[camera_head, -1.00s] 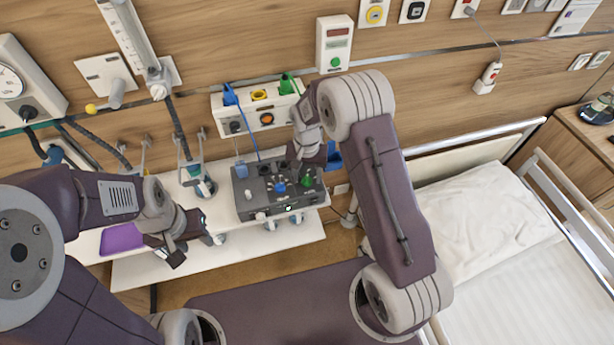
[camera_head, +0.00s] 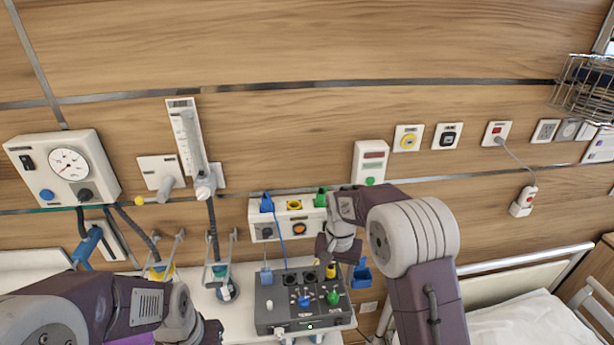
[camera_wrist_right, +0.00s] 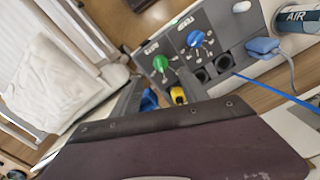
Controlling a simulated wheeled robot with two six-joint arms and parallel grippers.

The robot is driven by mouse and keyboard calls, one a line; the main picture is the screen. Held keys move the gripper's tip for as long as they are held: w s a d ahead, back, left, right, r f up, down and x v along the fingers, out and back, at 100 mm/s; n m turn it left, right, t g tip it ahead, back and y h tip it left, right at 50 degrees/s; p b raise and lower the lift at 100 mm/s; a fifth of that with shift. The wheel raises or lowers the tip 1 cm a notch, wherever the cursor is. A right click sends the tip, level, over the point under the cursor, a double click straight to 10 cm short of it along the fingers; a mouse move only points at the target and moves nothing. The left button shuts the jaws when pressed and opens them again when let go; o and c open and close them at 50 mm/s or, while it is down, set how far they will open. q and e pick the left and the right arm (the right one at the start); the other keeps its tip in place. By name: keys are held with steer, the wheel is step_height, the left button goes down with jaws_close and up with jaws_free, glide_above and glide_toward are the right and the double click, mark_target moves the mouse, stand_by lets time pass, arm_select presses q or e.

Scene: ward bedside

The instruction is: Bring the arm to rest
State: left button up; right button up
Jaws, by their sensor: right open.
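My right gripper (camera_head: 326,258) hangs over the back right part of a grey control box (camera_head: 290,325) on the white shelf. It is open, and nothing shows held in it. A yellow plug (camera_head: 331,271) stands at the box just below it; whether they touch is unclear. In the right wrist view, my dark gripper body fills the lower part, and the yellow plug (camera_wrist_right: 178,95) shows just beyond it. My left gripper (camera_head: 208,333) is at the bottom edge, its fingers mostly cut off.
The box has a green knob (camera_head: 333,297) and a blue knob (camera_head: 304,299). A wall outlet unit (camera_head: 262,233) is behind. A blue holder (camera_head: 361,275) is at right, and the bed (camera_head: 530,322) beyond.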

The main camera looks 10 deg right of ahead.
step_height(320, 180, up, 4)
steer(key=d, duration=0.2)
steer(key=s+d+f+n, duration=0.1)
steer(key=s+f+n, duration=0.1)
steer(key=s, duration=0.7)
steer(key=s+d+f+n+t, duration=0.1)
steer(key=s+n, duration=0.1)
steer(key=s, duration=0.6)
steer(key=shift+s+d+f, duration=0.25)
steer(key=shift+s+f, duration=0.1)
steer(key=shift+f, duration=0.05)
steer(key=shift+s, duration=0.1)
